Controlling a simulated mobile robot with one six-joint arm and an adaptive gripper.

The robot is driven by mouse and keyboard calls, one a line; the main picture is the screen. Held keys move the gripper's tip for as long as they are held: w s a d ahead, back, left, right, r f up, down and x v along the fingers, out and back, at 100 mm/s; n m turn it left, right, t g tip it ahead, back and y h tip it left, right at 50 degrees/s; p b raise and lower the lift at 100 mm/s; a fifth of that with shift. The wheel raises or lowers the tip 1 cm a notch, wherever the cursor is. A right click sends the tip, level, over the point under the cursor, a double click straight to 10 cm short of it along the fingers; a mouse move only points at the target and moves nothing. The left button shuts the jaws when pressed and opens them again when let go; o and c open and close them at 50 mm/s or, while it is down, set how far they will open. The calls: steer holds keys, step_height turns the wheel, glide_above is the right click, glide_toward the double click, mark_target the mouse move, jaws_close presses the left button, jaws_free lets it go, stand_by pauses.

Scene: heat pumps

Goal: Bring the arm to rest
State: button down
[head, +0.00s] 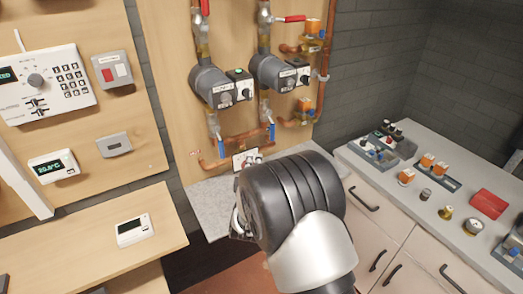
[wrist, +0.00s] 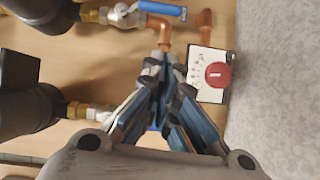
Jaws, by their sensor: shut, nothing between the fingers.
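My gripper (wrist: 165,65) is shut and empty in the wrist view, its blue-grey fingers meeting at the tips. The fingertips lie over the wooden board, close to a copper pipe elbow (wrist: 160,28) and left of a white switch plate with a red knob (wrist: 213,75). I cannot tell whether they touch anything. In the head view my arm is stretched out low in the middle, in front of the pump board, and its dark wrist joint hides most of the gripper.
Two grey pumps (head: 213,84) (head: 270,71) with copper pipes and valves hang on the wooden board (head: 166,60). A counter (head: 410,190) with fittings and a red box (head: 489,203) stands right. A wooden desk with a white thermostat (head: 134,230) is left. Control panels (head: 45,84) hang upper left.

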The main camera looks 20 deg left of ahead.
steer(key=s+d+r+m+g+h, duration=0.1)
steer(key=s+d+r+m+g, duration=0.25)
steer(key=d+r, duration=0.45)
steer(key=s+d+r+m+g, duration=0.25)
steer(key=d+r+m, duration=0.3)
steer(key=d, duration=0.45)
steer(key=s+d+m+g+h, duration=0.1)
steer(key=s+d+m+g, duration=0.1)
steer(key=s+d, duration=0.4)
steer(key=s+d+f+m+g+h, duration=0.1)
steer(key=s+d+m, duration=0.4)
steer(key=s, duration=1)
steer(key=s+d+f+m+g+h, duration=0.1)
steer(key=s+d+m+g, duration=0.2)
steer(key=s+d, duration=0.6)
steer(key=shift+s+d+m+h, duration=0.25)
steer(key=shift+s+m+h, duration=0.15)
steer(key=shift+s+m, duration=0.45)
steer(key=shift+s+r, duration=0.1)
